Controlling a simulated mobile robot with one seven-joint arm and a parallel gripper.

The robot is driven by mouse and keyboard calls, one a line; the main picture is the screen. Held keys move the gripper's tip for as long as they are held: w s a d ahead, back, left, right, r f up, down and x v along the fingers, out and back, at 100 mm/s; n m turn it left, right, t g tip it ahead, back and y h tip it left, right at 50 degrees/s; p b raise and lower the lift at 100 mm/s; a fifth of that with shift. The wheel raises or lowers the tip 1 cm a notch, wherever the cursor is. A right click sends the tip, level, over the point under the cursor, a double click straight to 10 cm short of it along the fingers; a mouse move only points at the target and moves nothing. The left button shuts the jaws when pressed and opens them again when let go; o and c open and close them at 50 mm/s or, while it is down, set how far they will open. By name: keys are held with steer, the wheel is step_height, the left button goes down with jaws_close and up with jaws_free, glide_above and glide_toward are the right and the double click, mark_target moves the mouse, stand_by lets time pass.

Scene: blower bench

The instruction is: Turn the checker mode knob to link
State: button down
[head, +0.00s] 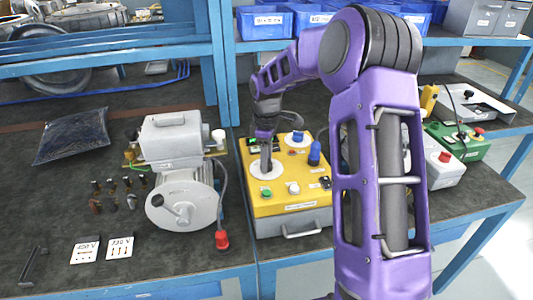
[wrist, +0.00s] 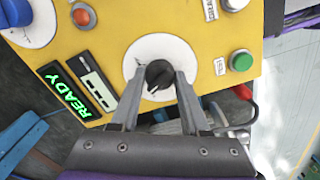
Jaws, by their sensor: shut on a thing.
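The checker (head: 300,203) is a yellow-topped box on the bench in the head view. Its mode knob (wrist: 158,74) is black and sits on a round white dial (wrist: 185,55) in the wrist view. My gripper (wrist: 160,82) is shut on the knob, with one finger on each side. In the head view my gripper (head: 265,165) reaches down onto the white dial at the checker's left. The dial's lettering is too small or hidden to read. A green READY display (wrist: 75,90) is lit beside the dial.
On the panel are a green button (wrist: 241,62), an orange lamp (wrist: 81,16) and a blue knob (head: 314,152). A grey blower (head: 182,200) with a red-tipped cable (head: 222,239) stands left of the checker. A red-buttoned box (head: 445,168) stands to the right.

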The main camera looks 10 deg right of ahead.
steer(key=n+p, duration=0.3)
steer(key=n, duration=0.2)
steer(key=shift+r, duration=0.1)
stand_by(0.5)
steer(key=shift+c, duration=1.9)
jaws_free()
step_height(320, 180, up, 17)
steer(key=p, duration=0.1)
steer(key=shift+r, duration=0.15)
